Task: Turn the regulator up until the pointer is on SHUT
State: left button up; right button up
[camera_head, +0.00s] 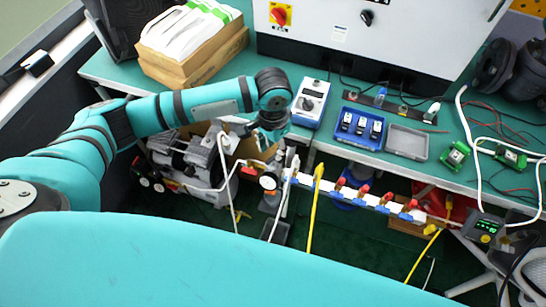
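My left arm reaches in from the left, and its gripper (268,134) points down at the front edge of the bench. Its fingers are small and partly hidden, so I cannot tell whether they are open or shut, or touching anything. A small round gauge (268,181) with a white face and red rim hangs just below the gripper; its pointer and lettering are too small to read. A blue and white box (310,101) with a dark round knob stands on the bench, right of the gripper. I cannot tell for certain which part is the regulator. My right gripper is not in view.
A white manifold (340,192) with red-handled valves and hoses runs along below the bench front. A compressor (190,160) stands left of it. A blue tray (360,128), a grey tray (407,141) and a cardboard box (192,62) take up bench space. A white cabinet (370,35) stands behind.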

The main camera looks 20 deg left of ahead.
aim_at(273, 157)
pick_arm(q)
notch_tip(273, 157, down, 6)
jog(key=shift+r, duration=0.1)
grip_shut()
dwell(0.4)
